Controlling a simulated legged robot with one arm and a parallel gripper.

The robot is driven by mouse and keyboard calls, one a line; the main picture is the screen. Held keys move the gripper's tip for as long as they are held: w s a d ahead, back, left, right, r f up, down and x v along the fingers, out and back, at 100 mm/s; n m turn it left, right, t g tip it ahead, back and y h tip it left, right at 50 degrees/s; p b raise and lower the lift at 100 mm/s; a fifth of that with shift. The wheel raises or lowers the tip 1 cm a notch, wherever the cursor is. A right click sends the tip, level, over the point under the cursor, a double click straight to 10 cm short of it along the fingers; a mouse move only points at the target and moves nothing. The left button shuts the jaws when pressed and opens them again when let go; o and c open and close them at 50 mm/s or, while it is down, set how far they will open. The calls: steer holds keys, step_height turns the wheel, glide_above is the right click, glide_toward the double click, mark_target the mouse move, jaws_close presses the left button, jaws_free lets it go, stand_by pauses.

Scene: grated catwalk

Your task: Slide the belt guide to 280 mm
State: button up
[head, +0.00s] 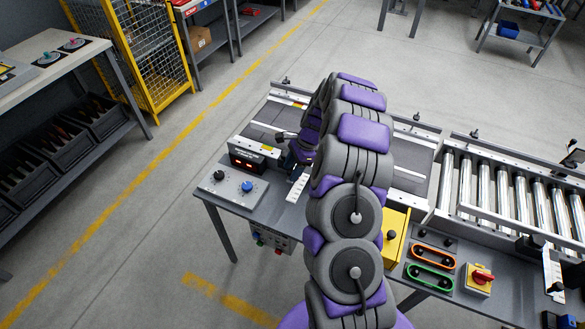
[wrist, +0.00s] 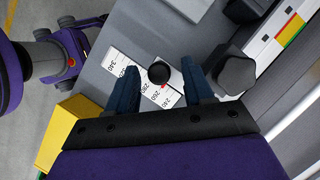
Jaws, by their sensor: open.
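In the wrist view, my gripper (wrist: 159,70) is open, with one dark blue finger on each side of a round black knob (wrist: 159,73). I cannot tell whether the fingers touch it. The knob sits over a white printed scale (wrist: 118,64) with readable numbers including 340, 280, 260 and 240. A small red mark shows just below the knob, around 260 to 280; the exact reading is unclear. The scale also shows in the head view (head: 297,188), where my arm hides much of the conveyor. A pale guide rail with a coloured strip (wrist: 289,32) runs at the upper right.
A larger dark knob (wrist: 236,73) stands close to the right finger. A yellow box (wrist: 72,126) is at lower left. In the head view, a grey control box with a blue knob (head: 247,186), a red display unit (head: 250,159) and a roller conveyor (head: 510,190) surround the arm.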

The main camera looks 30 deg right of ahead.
steer(key=shift+d, duration=0.1)
steer(key=shift+c, duration=1.3)
jaws_close()
steer(key=shift+a+r, duration=0.1)
steer(key=shift+a, duration=0.1)
